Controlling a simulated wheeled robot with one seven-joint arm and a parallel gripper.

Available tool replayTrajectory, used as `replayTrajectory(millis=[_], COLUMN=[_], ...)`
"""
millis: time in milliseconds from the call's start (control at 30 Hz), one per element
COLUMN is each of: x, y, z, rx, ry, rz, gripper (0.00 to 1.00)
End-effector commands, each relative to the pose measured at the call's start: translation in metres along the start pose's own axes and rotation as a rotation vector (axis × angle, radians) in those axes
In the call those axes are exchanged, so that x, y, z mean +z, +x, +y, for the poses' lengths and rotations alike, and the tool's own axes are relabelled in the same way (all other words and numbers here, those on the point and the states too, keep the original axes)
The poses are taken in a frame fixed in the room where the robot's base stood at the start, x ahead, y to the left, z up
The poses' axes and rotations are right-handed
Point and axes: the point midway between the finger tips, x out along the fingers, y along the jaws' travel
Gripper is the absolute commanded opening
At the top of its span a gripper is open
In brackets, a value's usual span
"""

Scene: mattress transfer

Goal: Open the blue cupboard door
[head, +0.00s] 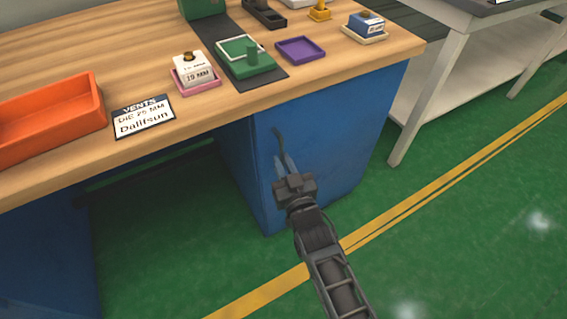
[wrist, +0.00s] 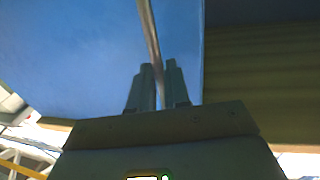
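The blue cupboard door (head: 335,125) is the front of the blue cupboard under the right end of the wooden bench, and it looks closed in the head view. It also fills the upper left of the wrist view (wrist: 70,50). A thin upright grey handle (head: 277,142) stands out near the door's left edge; it also shows in the wrist view (wrist: 149,30). My gripper (head: 285,163) is at the handle's lower part. In the wrist view its two fingers (wrist: 158,82) lie close on either side of the handle bar, shut on it.
The wooden bench top (head: 120,65) overhangs the cupboard. It carries an orange tray (head: 85,115), a label card (head: 143,117), and several small blocks and trays. A white table (head: 455,75) stands at the right. The green floor (head: 440,230) before the door is clear.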

Motion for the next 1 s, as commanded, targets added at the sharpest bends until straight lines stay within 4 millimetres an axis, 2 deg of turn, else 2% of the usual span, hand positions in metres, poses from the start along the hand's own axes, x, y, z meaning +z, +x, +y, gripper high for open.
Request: replayTrajectory(millis=[33,167,733,867,1000], x=[0.000,0.000,0.000,-0.001,-0.001], y=[0.000,0.000,-0.002,-0.011,-0.031], z=[0.000,0.000,0.001,0.004,0.013], rx=[0.000,0.000,0.000,0.001,0.005], ry=[0.000,0.000,0.000,-0.001,-0.002], rz=[0.000,0.000,0.000,-0.001,-0.002], gripper=[0.11,0.00,0.00,0.00,0.00])
